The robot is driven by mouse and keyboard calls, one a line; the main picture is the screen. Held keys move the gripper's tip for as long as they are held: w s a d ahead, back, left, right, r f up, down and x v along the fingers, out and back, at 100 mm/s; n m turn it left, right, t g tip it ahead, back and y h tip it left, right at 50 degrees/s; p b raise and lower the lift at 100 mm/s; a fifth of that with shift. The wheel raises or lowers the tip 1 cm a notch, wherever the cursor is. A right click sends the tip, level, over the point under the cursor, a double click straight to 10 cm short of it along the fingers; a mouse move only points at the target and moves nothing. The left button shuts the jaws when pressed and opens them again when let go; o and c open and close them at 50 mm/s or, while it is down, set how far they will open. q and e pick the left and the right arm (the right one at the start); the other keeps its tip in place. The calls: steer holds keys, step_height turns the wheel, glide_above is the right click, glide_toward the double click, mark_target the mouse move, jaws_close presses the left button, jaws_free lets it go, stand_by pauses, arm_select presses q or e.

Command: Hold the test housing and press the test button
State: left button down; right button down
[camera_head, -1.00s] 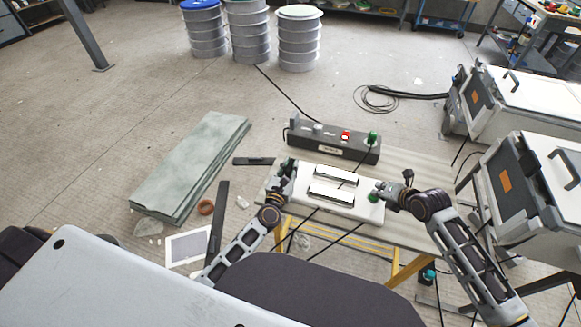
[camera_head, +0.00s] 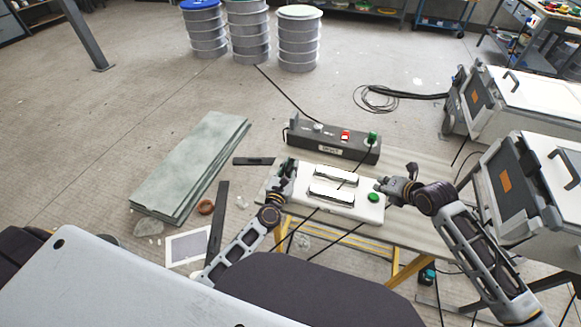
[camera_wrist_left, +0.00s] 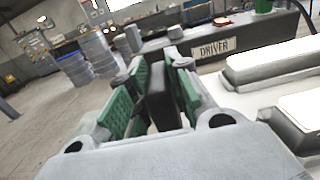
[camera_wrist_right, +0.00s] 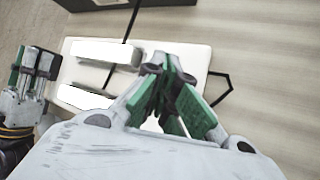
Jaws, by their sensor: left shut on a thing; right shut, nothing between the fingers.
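The test housing (camera_head: 320,205) is a white box on the workbench, with two raised pale bars on top and a round green test button (camera_head: 373,197) near its right end. My left gripper (camera_head: 287,170) is at the housing's left end, shut on a dark upright part there (camera_wrist_left: 160,97). My right gripper (camera_head: 380,187) is shut and empty, just above and right of the button and apart from it. In the right wrist view, the right gripper (camera_wrist_right: 163,68) is over the housing (camera_wrist_right: 195,57) and hides the button.
A dark driver box (camera_head: 330,143) with a red switch and green knob stands behind the housing. Black cables cross the housing and bench (camera_head: 425,165). White-and-grey machines (camera_head: 525,185) stand at the right.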

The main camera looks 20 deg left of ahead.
mark_target(376, 196)
steer(key=shift+r, duration=1.7)
arm_select(q)
steer(key=c, duration=1.2)
jaws_free()
steer(key=shift+c, duration=0.2)
steer(key=shift+s, duration=0.1)
steer(key=shift+s, duration=5.9)
arm_select(e)
steer(key=shift+s, duration=0.1)
